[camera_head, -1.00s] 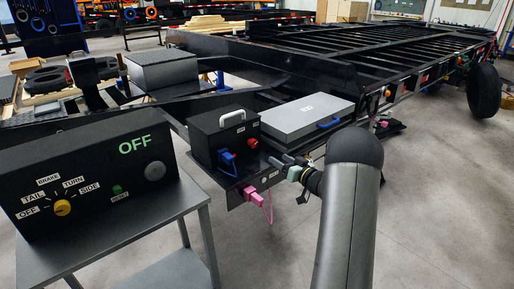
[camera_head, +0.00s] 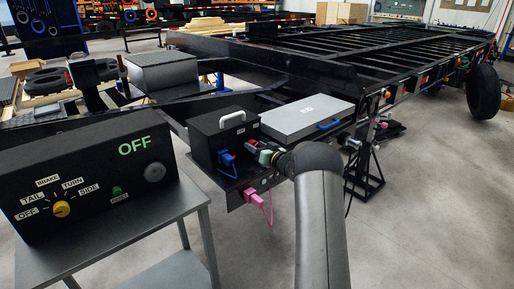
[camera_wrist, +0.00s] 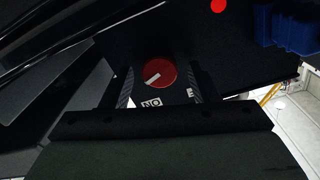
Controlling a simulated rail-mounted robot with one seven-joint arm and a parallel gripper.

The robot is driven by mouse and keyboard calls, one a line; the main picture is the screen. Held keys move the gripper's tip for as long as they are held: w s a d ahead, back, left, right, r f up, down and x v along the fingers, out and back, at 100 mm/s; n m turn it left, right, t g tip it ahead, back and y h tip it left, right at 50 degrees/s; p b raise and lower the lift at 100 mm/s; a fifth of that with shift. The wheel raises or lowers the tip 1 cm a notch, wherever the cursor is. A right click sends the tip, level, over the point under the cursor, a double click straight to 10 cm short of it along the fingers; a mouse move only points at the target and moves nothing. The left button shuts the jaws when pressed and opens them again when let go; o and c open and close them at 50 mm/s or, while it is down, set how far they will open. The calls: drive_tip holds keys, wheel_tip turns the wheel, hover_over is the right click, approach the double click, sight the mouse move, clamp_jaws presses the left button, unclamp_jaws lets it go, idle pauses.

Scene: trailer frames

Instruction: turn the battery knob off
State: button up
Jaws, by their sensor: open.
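The black battery box (camera_head: 215,135) with a pale handle stands on the trailer's front frame. Its red round knob (camera_wrist: 160,73) shows in the wrist view, with a white bar slanting down to the left. An ON label (camera_wrist: 151,102) sits just below the knob, and a second label (camera_wrist: 190,92) is partly hidden by the right finger. My gripper (camera_wrist: 165,84) is open and empty, with one finger on each side of the knob in the picture; I cannot tell whether they touch it.
A blue connector (camera_head: 227,162) is left of my gripper and also shows in the wrist view (camera_wrist: 285,25). A grey case (camera_head: 307,118) stands right of the box. A pink plug (camera_head: 252,197) hangs below. A control panel (camera_head: 90,180) reading OFF stands at left.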

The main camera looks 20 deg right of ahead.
drive_tip(key=shift+c, duration=0.3)
drive_tip(key=c, duration=0.9)
